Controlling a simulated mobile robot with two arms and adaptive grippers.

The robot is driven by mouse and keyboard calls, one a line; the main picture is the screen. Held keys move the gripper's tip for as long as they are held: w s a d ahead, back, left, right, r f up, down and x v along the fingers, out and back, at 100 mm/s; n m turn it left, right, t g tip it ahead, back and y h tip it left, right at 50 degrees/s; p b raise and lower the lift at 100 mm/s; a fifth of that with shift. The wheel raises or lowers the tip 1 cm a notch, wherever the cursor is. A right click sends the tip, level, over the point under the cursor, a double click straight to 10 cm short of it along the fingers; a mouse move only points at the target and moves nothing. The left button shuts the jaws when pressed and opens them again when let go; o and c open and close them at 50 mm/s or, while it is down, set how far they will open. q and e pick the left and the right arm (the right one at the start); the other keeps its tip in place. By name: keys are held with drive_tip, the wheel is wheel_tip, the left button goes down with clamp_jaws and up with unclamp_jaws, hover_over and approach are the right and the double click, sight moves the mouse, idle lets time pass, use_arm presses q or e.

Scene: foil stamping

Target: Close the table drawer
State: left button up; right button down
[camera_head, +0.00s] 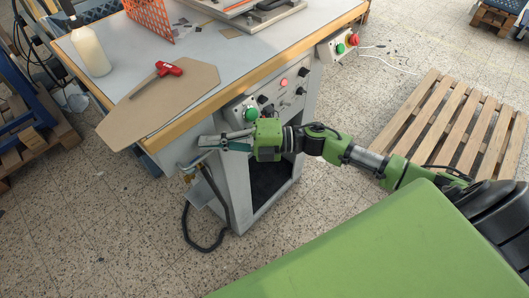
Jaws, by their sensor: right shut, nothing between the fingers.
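The work table (200,60) has a grey top with a wooden edge. My right gripper (212,144) is shut and empty, in front of the table's near side, just below its wooden edge and left of a control panel. Its fingers point left, close to a grey bar and bracket there; I cannot tell whether they touch. A bluish-grey panel shows under the table's near left edge, but I cannot make out whether it is the drawer or how far open any drawer stands. My left gripper is not in view.
A brown board (160,100) with a red-handled tool (168,69) lies on the table near a white bottle (91,50). The control panel (270,98) has buttons and knobs. A black cable (187,225) hangs to the floor. A wooden pallet (455,125) lies at right.

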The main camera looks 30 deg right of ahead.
drive_tip(key=v, duration=1.2)
drive_tip(key=w+d+f+m+t+h, duration=0.35)
drive_tip(key=d+f+m, duration=0.2)
drive_tip(key=f, duration=0.25)
drive_tip(key=w+d+f+m+t+h, duration=0.35)
drive_tip(key=f+m, duration=0.25)
drive_tip(key=f, duration=0.2)
drive_tip(key=s+d+f+m+g+h+p, duration=0.1)
drive_tip(key=s+d+f+m+h, duration=0.25)
drive_tip(key=f, duration=0.55)
drive_tip(key=s+d+f+m+g+h, duration=0.1)
drive_tip(key=s+d+f+m+h, duration=0.15)
drive_tip(key=f+m, duration=0.4)
drive_tip(key=s+a+f+m+g+h, duration=0.2)
drive_tip(key=s+f+g, duration=0.1)
drive_tip(key=s+f, duration=0.65)
drive_tip(key=s+a+f+m+g+h, duration=0.2)
drive_tip(key=s+f+g, duration=0.1)
drive_tip(key=s+f, duration=0.65)
drive_tip(key=s+a+f+m+g, duration=0.1)
drive_tip(key=s+a+f+g, duration=0.1)
drive_tip(key=s, duration=0.7)
drive_tip(key=s+a+f+m+g, duration=0.2)
drive_tip(key=s+a+f, duration=0.3)
drive_tip(key=s, duration=0.5)
drive_tip(key=shift+s+a+g+y+p, duration=0.35)
drive_tip(key=shift+a+g, duration=0.25)
drive_tip(key=shift+g, duration=0.2)
